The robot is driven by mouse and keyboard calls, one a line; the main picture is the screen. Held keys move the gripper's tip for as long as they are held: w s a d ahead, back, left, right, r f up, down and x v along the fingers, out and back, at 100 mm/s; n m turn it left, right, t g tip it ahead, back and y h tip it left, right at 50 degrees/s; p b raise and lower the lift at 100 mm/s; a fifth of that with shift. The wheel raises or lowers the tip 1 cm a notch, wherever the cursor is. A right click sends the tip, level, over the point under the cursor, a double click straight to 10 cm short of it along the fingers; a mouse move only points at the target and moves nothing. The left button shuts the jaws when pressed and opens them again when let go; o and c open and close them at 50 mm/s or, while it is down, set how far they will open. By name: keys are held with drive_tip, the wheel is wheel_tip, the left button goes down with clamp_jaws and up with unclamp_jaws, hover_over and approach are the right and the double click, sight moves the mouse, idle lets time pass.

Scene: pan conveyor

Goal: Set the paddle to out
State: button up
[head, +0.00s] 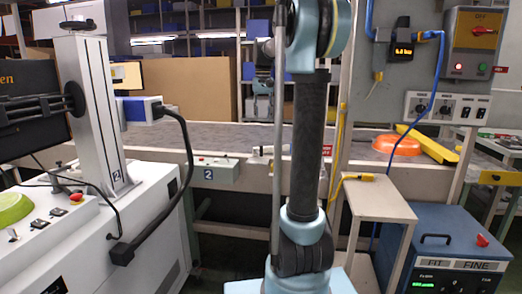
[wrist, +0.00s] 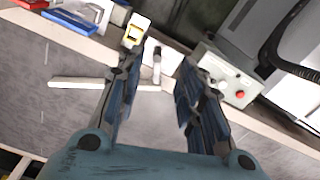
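A long pale bar (wrist: 75,83), which looks like the paddle, lies over the grey belt in the wrist view. Part of it is hidden behind my left finger. A short pale post with a dark end (wrist: 157,66) stands near the bar's right end; I cannot tell whether they join. A similar small fitting (head: 263,150) shows on the conveyor's front rail in the head view. My gripper (wrist: 160,58) is open and empty, its dark blue fingers on either side of the post in the picture. Whether they touch it I cannot tell. The head view does not show the fingers.
A control box (head: 214,173) hangs on the front rail; its red button (wrist: 240,94) shows right of my fingers. A white machine (head: 130,235) stands left. A small side table (head: 375,200) and a blue tester (head: 440,250) stand right. An orange bowl (head: 396,145) sits on the conveyor.

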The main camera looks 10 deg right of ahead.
drive_tip(key=w, duration=0.4)
approach(261, 156)
drive_tip(key=f, duration=0.4)
drive_tip(key=w+f, duration=0.1)
drive_tip(key=shift+d+f, duration=0.1)
drive_tip(key=shift+f, duration=0.3)
clamp_jaws()
